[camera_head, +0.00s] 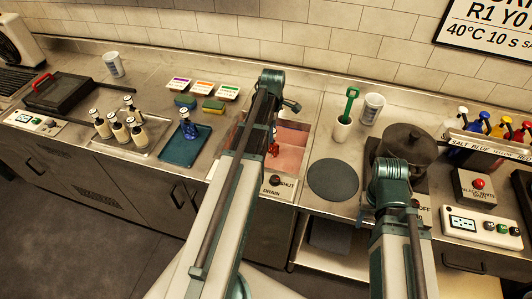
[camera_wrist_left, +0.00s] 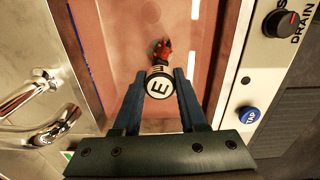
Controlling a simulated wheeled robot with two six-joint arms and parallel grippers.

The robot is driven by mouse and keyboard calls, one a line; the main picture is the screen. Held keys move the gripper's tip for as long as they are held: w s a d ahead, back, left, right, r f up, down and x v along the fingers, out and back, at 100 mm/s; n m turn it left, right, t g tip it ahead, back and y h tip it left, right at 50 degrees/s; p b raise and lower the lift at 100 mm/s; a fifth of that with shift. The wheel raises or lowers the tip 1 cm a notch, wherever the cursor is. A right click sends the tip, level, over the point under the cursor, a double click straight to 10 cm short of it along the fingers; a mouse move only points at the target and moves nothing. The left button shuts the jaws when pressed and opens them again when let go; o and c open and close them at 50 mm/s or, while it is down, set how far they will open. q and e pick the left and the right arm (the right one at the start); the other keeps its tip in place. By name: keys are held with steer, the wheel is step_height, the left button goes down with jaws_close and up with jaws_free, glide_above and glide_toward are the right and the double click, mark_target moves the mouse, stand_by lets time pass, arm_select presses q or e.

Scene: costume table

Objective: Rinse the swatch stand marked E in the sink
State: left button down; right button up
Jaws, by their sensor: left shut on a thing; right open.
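In the left wrist view the swatch stand marked E (camera_wrist_left: 159,86) has a round white top with a black letter E and a dark rim. A red-orange piece (camera_wrist_left: 162,49) shows just beyond it. My left gripper (camera_wrist_left: 160,78) is shut on the stand, with a blue finger on each side, over the sink (camera_wrist_left: 120,25). In the head view the sink's pinkish basin (camera_head: 291,158) is partly hidden by my left arm, and a red bit (camera_head: 273,149) shows beside the arm. My right arm reaches in at the right; its gripper is not visible.
A chrome tap (camera_wrist_left: 45,125) is left in the wrist view; a blue TAP button (camera_wrist_left: 248,115) and drain knob (camera_wrist_left: 289,23) are right. A grey round mat (camera_head: 333,180) lies bare right of the sink. A blue tray (camera_head: 184,150) is left; a dark pot (camera_head: 408,147) stands right.

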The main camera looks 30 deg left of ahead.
arm_select(q)
steer(key=shift+r+p, duration=3.9)
steer(key=shift+r, duration=0.4)
steer(key=shift+f, duration=0.15)
